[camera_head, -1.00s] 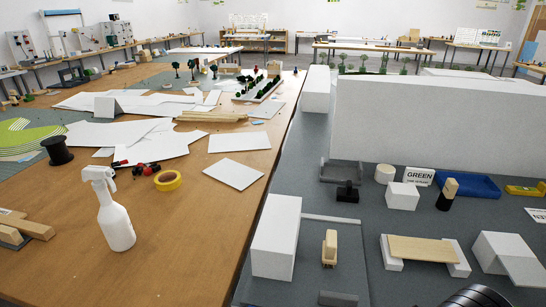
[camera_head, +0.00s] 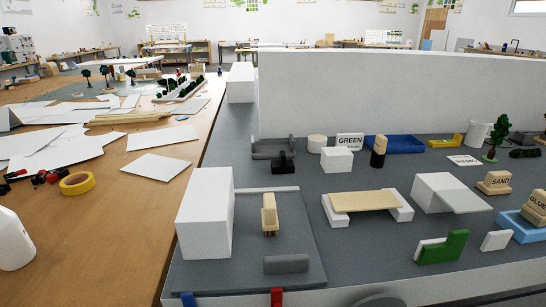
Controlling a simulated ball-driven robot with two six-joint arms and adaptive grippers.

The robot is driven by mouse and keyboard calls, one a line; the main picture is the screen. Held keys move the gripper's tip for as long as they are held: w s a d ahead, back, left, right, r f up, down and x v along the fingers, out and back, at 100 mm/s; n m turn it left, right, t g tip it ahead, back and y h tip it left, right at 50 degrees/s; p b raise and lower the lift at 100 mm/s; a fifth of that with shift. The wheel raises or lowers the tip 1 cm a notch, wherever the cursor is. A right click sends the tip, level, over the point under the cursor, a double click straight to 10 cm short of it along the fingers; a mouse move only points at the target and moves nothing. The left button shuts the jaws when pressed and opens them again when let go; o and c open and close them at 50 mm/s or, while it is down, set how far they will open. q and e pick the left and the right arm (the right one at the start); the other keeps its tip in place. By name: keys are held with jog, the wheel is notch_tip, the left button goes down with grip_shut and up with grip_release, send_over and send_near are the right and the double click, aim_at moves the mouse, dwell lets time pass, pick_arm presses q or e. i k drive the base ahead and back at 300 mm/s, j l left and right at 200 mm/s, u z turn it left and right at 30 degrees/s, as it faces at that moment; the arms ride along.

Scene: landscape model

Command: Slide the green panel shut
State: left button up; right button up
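A green piece (camera_head: 456,243) stands on the grey tabletop at the lower right. It has a tall upright part on its right and a low part running left. A white block (camera_head: 429,244) shows just behind its low part. Another small white block (camera_head: 496,241) stands to its right, with a gap between them. I cannot tell from here how the green piece slides or whether it is open. Neither of my grippers shows in the view.
A wooden plank (camera_head: 362,201) spans two white blocks left of the green piece. A white box with a ramp (camera_head: 440,190) stands behind it. Blocks marked SAND (camera_head: 497,184) and GLUE (camera_head: 535,209) lie to the right. A tall white wall (camera_head: 370,95) closes the back.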

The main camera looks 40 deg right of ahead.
aim_at(456, 241)
jog(key=z, duration=2.25)
